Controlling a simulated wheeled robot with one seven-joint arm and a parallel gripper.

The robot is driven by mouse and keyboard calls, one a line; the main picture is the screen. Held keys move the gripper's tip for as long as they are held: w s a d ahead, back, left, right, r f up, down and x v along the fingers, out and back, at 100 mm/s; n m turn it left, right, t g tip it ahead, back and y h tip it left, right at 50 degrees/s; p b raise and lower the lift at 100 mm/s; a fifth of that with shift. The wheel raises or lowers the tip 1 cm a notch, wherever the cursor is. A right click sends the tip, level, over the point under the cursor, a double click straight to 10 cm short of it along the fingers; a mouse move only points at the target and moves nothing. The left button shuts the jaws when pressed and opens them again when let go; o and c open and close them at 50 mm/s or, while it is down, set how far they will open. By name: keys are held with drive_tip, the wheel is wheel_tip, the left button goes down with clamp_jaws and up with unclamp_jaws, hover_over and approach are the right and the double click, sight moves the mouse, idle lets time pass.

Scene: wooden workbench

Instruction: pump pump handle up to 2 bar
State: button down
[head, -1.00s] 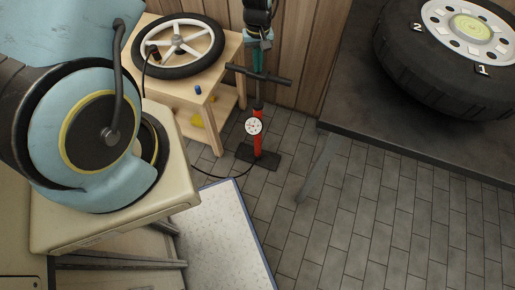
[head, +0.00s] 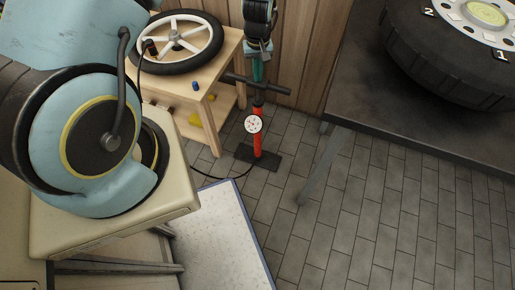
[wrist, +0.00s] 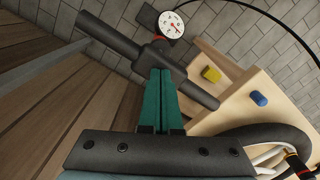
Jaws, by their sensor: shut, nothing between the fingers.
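The floor pump has a red barrel (head: 258,145), a round white gauge (head: 253,124) and a black foot plate. Its black T-shaped handle (head: 276,88) sits above the barrel with a short stretch of rod between. In the wrist view the handle bar (wrist: 108,38) runs diagonally and the gauge (wrist: 171,25) shows beyond it; I cannot read its needle surely. My gripper (head: 258,78) points down at the middle of the handle. Its green fingers (wrist: 158,72) are shut together with nothing between them, their tips at the handle's hub, seemingly touching its top.
A wooden bench (head: 220,75) left of the pump carries a white-spoked wheel (head: 176,44) and a blue cap (head: 195,86). A black hose runs from the pump towards the wheel. A dark table (head: 400,125) with a big tyre (head: 440,65) stands right. Tiled floor is clear in front.

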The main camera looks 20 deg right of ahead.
sight(258, 87)
drive_tip(key=shift+f+b, duration=1.8)
drive_tip(key=shift+f, duration=1.2)
wheel_tip(258, 87, up, 17)
drive_tip(key=p, duration=1.1)
drive_tip(key=shift+p, duration=0.35)
drive_tip(key=shift+f, duration=0.1)
